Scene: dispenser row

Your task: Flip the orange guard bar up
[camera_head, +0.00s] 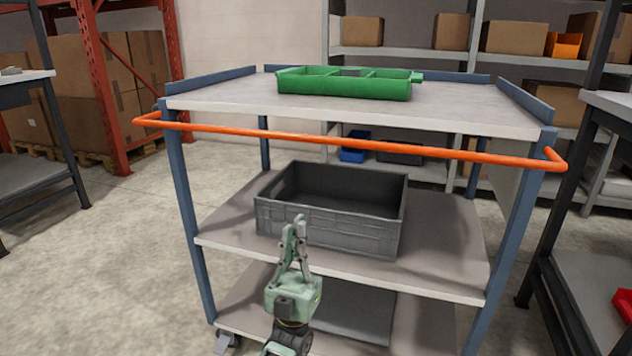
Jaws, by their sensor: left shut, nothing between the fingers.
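The orange guard bar (345,142) runs across the front of a cart, a little below the edge of its top shelf. Its bent ends meet the cart's blue posts at left and right. My left gripper (297,222) is shut and empty, pointing up, in front of the cart. In the picture it lies well below the bar and overlaps the front of a grey crate. It does not touch the bar. My right gripper is not in view.
A green divided tray (345,90) stands on the cart's top shelf (220,100). The grey crate (325,232) stands on the middle shelf (440,262). Dark-framed tables stand close at left and right. Racks with boxes are behind. The floor at left (110,260) is clear.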

